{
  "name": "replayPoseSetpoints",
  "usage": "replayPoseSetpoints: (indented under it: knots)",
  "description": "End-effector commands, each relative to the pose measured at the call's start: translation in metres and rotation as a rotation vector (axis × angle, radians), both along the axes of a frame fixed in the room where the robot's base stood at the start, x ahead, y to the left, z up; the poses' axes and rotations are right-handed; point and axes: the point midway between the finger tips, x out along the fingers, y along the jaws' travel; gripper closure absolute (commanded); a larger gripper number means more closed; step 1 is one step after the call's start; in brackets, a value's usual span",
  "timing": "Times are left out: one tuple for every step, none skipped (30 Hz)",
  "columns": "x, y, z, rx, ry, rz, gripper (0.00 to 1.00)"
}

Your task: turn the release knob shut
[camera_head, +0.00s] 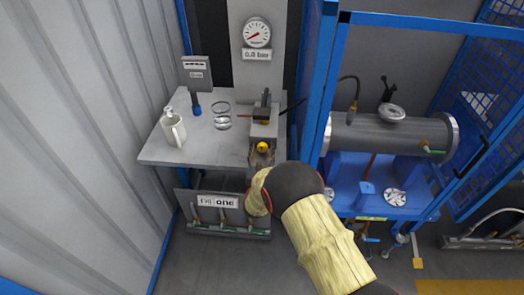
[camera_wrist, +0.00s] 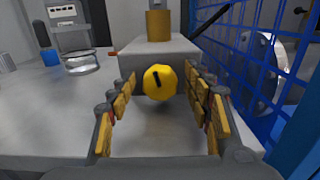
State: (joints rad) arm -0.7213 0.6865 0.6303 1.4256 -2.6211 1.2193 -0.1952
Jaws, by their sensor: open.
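The release knob (camera_wrist: 160,82) is yellow, with a black mark that slants slightly from upright. It sits on the front of a grey block (camera_wrist: 190,52) in the wrist view. My gripper (camera_wrist: 160,112) is open, with its padded fingers on the left and right of the knob. The knob shows between the fingers, and I see gaps on both sides. In the head view the knob (camera_head: 263,147) is just beyond my gripper (camera_head: 262,158), at the right front edge of the bench. My wrist hides part of the gripper there.
A blue frame and mesh (camera_wrist: 240,40) stand close on the right. A grey cylinder (camera_head: 385,135) lies inside the blue frame.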

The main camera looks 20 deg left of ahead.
Motion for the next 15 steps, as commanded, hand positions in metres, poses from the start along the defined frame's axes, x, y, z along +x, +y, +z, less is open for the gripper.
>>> replayPoseSetpoints:
  knots:
    - [-0.0001, 0.0001, 0.0002, 0.0, 0.0, 0.0, 0.5]
    - [-0.0001, 0.0001, 0.0003, 0.0, 0.0, 0.0, 0.5]
    - [-0.0002, 0.0001, 0.0003, 0.0, 0.0, 0.0, 0.52]
    - [-0.0002, 0.0001, 0.0003, 0.0, 0.0, 0.0, 0.54]
    - [-0.0003, 0.0001, 0.0003, 0.0, 0.0, 0.0, 0.55]
    - [-0.0003, 0.0001, 0.0003, 0.0, 0.0, 0.0, 0.58]
    - [-0.0003, 0.0001, 0.0003, 0.0, 0.0, 0.0, 0.59]
    - [-0.0003, 0.0001, 0.0003, 0.0, 0.0, 0.0, 0.61]
    - [-0.0003, 0.0001, 0.0003, 0.001, 0.0, 0.0, 0.63]
    - [-0.0004, 0.0001, 0.0003, 0.001, 0.0, 0.0, 0.65]
    - [-0.0004, 0.0001, 0.0003, 0.001, 0.0, 0.0, 0.67]
    - [-0.0004, 0.0001, 0.0003, 0.001, 0.0, 0.0, 0.69]
    - [-0.0004, 0.0001, 0.0003, 0.001, 0.0, 0.0, 0.71]
    - [-0.0004, 0.0001, 0.0003, 0.001, 0.0, 0.0, 0.72]
    - [-0.0004, 0.0001, 0.0003, 0.001, -0.001, 0.0, 0.75]
